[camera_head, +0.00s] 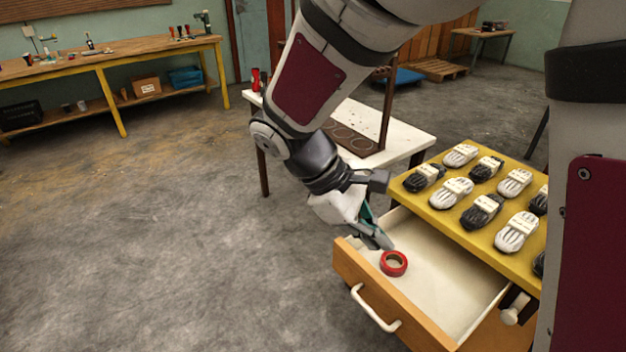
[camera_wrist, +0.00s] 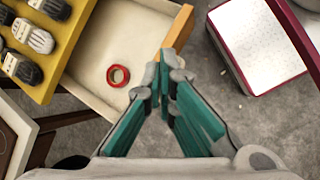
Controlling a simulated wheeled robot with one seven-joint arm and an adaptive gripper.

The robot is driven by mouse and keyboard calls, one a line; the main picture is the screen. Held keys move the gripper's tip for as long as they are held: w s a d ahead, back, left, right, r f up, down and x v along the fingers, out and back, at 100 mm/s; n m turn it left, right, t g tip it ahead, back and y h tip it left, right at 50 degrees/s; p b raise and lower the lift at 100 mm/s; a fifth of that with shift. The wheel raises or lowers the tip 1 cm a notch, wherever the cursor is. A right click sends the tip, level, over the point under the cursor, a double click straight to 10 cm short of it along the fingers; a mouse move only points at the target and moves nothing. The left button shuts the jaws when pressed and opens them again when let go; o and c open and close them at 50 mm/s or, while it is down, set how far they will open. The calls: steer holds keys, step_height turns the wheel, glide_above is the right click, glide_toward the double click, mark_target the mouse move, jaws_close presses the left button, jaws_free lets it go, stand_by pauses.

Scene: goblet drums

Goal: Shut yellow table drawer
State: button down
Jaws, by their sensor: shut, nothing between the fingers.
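The yellow table (camera_head: 450,217) stands at the right with its drawer (camera_head: 415,322) pulled out. The drawer has an orange wooden front, a white inside and a white bar handle (camera_head: 374,308). A red tape roll (camera_head: 393,263) lies in it. The drawer's inside (camera_wrist: 112,42) and the tape roll (camera_wrist: 118,76) also show there.
A white table (camera_head: 408,138) with a brown rack (camera_head: 350,139) stands behind my arm. The grey floor at left is clear up to a long workbench (camera_head: 110,52).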

mark_target(388, 214)
steer(key=w+a+f+n+t+h+b, duration=0.4)
steer(key=a+f+n+t+b, duration=0.15)
steer(key=a+f, duration=0.45)
steer(key=w+a+f+n+t+h+b, duration=0.45)
steer(key=a+f+n, duration=0.25)
steer(key=f, duration=0.5)
steer(key=shift+t+y, duration=0.25)
steer(key=shift+t, duration=0.15)
steer(key=b+x, duration=0.4)
steer(key=x, duration=0.9)
steer(key=shift+w+d+f+b, duration=0.1)
steer(key=shift+w+d+b, duration=0.1)
steer(key=shift+b, duration=0.2)
steer(key=p+x, duration=0.6)
steer(key=x, duration=1.6)
steer(key=shift+w+d, duration=0.15)
steer(key=shift+d, duration=0.15)
steer(key=shift+a, duration=0.1)
